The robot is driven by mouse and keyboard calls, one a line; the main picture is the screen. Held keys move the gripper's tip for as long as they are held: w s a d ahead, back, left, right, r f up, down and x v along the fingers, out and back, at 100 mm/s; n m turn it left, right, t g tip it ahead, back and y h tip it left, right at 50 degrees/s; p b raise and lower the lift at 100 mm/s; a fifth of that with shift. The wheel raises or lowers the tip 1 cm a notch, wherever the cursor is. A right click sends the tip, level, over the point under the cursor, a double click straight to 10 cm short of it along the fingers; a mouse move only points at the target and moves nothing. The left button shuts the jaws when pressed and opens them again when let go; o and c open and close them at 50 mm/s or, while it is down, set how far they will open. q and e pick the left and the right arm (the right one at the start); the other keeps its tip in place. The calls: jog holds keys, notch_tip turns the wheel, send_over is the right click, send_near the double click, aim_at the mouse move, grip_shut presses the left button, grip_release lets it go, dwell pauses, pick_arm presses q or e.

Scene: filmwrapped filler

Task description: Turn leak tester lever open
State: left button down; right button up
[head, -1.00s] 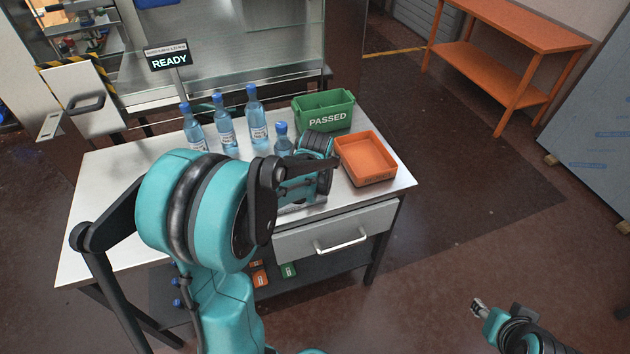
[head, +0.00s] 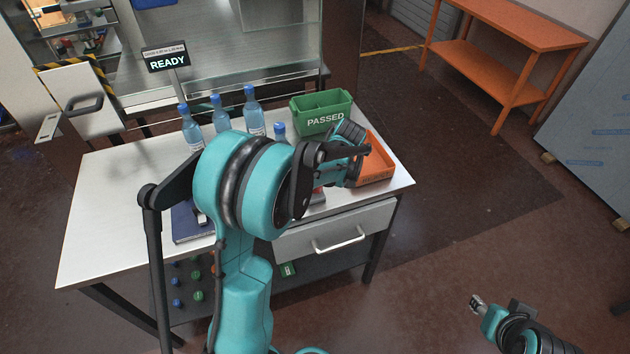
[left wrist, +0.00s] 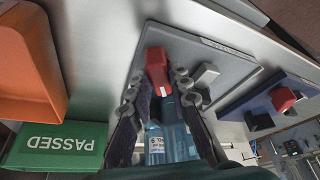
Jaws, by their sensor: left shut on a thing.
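In the left wrist view a grey plate (left wrist: 215,62) carries a red lever (left wrist: 157,68) and a small grey block (left wrist: 206,75). My left gripper (left wrist: 158,90) has its two fingers on either side of the red lever and is shut on it. In the head view my left arm and wrist hide most of this device and the fingers. A second, dark blue device (left wrist: 250,100) with its own red lever (left wrist: 283,98) lies beside the plate. It also shows in the head view (head: 190,224), partly covered by my arm. My right gripper (head: 477,302) is over the floor, away from the table; its jaws are too small to judge.
Blue-capped water bottles (head: 255,115) stand along the table's back. A green PASSED bin (head: 322,112) and an orange tray (head: 378,160) stand at the right, close to my left wrist. A READY sign (head: 166,60) stands behind. The table's left side (head: 110,215) is clear.

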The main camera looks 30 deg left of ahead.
pick_arm(q)
jog(key=shift+w+n+g, duration=0.1)
jog(key=shift+n+g, duration=0.4)
jog(key=shift+n, duration=0.6)
jog(key=c, duration=1.4)
grip_release()
jog(key=shift+d+r, duration=0.1)
jog(key=v, duration=1.1)
jog(key=shift+r, duration=0.35)
jog(key=shift+d, duration=0.1)
